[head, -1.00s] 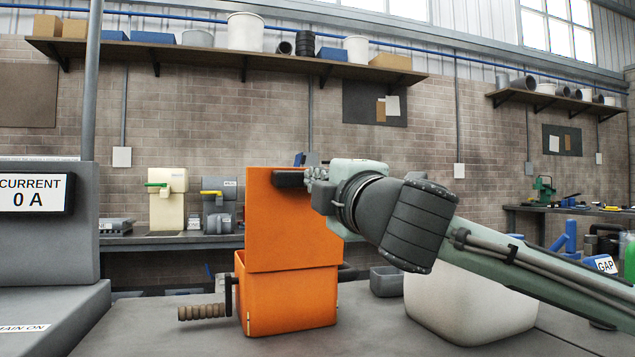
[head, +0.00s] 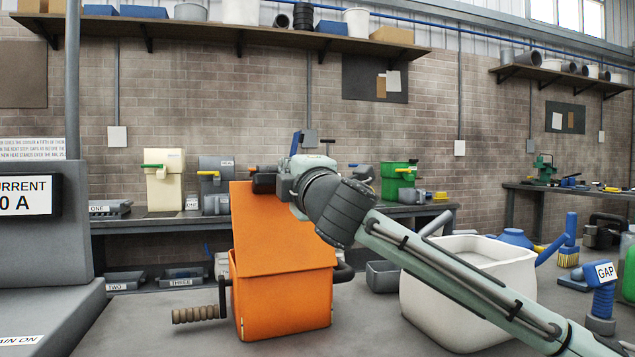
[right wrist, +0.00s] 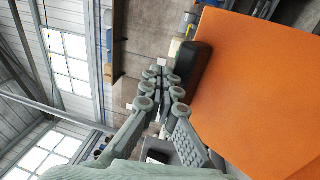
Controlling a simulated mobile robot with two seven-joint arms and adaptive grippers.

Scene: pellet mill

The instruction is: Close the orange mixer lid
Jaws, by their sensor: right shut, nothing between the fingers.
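The orange mixer (head: 285,308) stands on the grey bench with a wooden-gripped crank (head: 198,314) at its left. Its orange lid (head: 270,235) is raised and tilted, its upper edge leaning left. A black block-shaped handle (head: 264,183) sits at the lid's upper edge. My right gripper (head: 277,181) is at that edge beside the handle, its fingers partly hidden in the head view. In the right wrist view the shut, empty fingers (right wrist: 165,85) lie alongside the black handle (right wrist: 193,65) and the lid (right wrist: 260,90); I cannot tell if they touch. My left gripper is out of view.
A white tub (head: 455,318) stands right of the mixer, under my right forearm. A small grey bin (head: 383,277) is behind it. A grey cabinet (head: 40,260) with a current display stands at the left. Blue tools (head: 600,295) stand at the far right.

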